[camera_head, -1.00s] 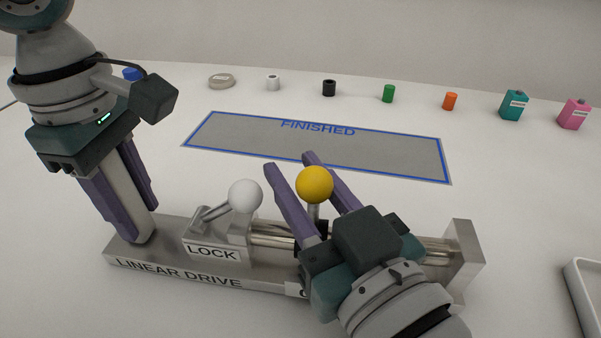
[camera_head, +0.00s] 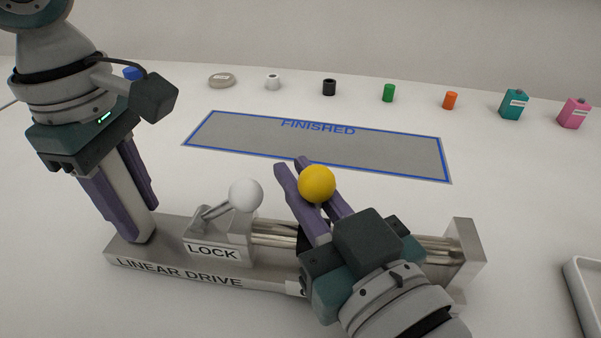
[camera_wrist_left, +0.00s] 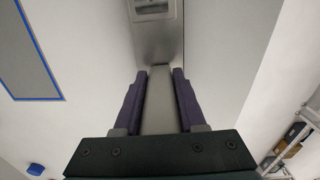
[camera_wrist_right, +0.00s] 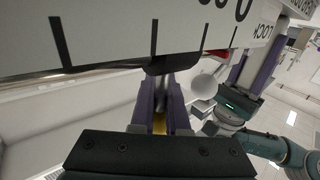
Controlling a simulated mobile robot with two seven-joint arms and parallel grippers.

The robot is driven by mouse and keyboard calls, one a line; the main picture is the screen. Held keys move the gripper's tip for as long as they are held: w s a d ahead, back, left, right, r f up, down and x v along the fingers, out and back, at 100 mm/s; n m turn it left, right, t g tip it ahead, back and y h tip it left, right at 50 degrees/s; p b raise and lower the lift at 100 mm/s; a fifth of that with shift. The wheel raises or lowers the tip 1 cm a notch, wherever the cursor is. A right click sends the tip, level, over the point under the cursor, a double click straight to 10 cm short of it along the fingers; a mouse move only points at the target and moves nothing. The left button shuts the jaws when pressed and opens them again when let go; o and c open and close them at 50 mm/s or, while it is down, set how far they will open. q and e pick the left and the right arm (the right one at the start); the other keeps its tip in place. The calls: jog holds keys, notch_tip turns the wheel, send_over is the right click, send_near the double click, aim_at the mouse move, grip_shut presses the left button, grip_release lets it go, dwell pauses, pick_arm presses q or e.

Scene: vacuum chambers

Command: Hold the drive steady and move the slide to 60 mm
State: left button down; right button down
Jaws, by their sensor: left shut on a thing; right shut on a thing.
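The linear drive (camera_head: 180,273) lies across the table, its label facing me. My left gripper (camera_head: 140,225) is shut on the upright post at the drive's left end, also seen in the left wrist view (camera_wrist_left: 160,90). The white-ball lock lever (camera_head: 245,195) stands tilted above the LOCK block. The yellow ball knob (camera_head: 317,183) tops the slide's handle. My right gripper (camera_head: 312,200) is shut on this handle, just below the ball; its fingers hide the stem and most of the slide. The right wrist view shows part of the scale (camera_wrist_right: 110,35) with tick marks; the slide's reading cannot be told.
A grey FINISHED mat (camera_head: 315,148) with a blue border lies empty behind the drive. Several small items stand along the back, including a green cylinder (camera_head: 388,93) and a teal box (camera_head: 514,105). A white tray (camera_head: 580,290) is at the right edge.

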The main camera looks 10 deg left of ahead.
pick_arm(q)
jog(key=shift+s+f, duration=0.1)
jog(key=shift+s, duration=0.05)
pick_arm(e)
jog(key=shift+w+r, duration=0.1)
jog(key=shift+r, duration=0.35)
pick_arm(q)
jog(key=shift+a, duration=0.15)
pick_arm(e)
jog(key=d, duration=0.6)
jog(key=c, duration=0.9)
grip_release()
jog(key=shift+f, duration=0.15)
jog(key=shift+f, duration=0.15)
pick_arm(q)
jog(key=shift+d, duration=0.2)
pick_arm(e)
jog(key=v, duration=1.2)
